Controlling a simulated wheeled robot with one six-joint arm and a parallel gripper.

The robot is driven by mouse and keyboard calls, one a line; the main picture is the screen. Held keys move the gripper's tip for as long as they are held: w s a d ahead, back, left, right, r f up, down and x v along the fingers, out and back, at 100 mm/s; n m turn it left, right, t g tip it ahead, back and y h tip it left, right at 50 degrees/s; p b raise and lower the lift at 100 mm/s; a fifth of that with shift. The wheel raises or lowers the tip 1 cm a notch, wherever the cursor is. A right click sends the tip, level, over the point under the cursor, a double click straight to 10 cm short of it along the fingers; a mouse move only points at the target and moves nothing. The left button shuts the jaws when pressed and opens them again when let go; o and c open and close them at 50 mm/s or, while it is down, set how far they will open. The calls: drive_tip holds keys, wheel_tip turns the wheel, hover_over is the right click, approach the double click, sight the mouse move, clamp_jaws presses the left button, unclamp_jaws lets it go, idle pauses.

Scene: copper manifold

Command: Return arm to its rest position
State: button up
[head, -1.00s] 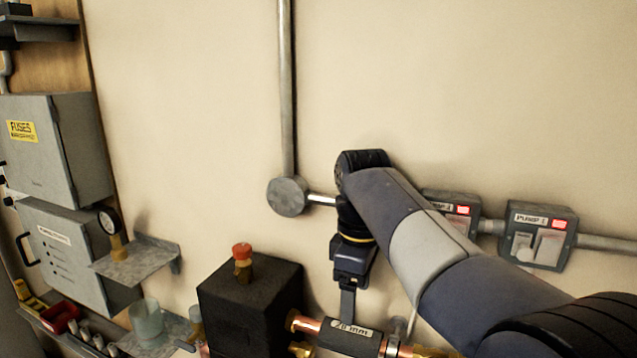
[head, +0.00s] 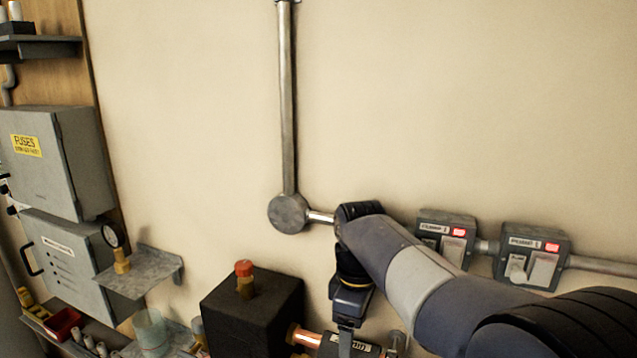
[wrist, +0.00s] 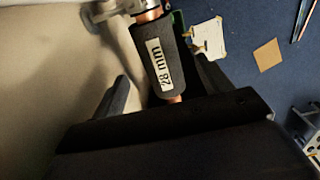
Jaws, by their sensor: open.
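My gripper (head: 346,335) hangs downward at the end of my arm, in front of the cream wall and just right of a black block (head: 252,312). In the head view its tips are cut off by the bottom edge. In the wrist view my gripper (wrist: 160,95) has its two fingers spread apart, with nothing held between them. A copper pipe in a black sleeve labelled 28 mm (wrist: 162,62) shows beyond the fingers. The sleeve also shows low in the head view (head: 350,347), partly hidden by my gripper.
Two wall switches (head: 447,238) (head: 532,258) sit right of my wrist, near my arm. A round junction box (head: 289,213) with a vertical conduit is on the wall.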

drive_tip(key=s+a+r, duration=0.2)
drive_tip(key=s+a, duration=0.1)
drive_tip(key=s, duration=0.6)
drive_tip(key=shift+a, duration=0.35)
drive_tip(key=shift+r, duration=0.1)
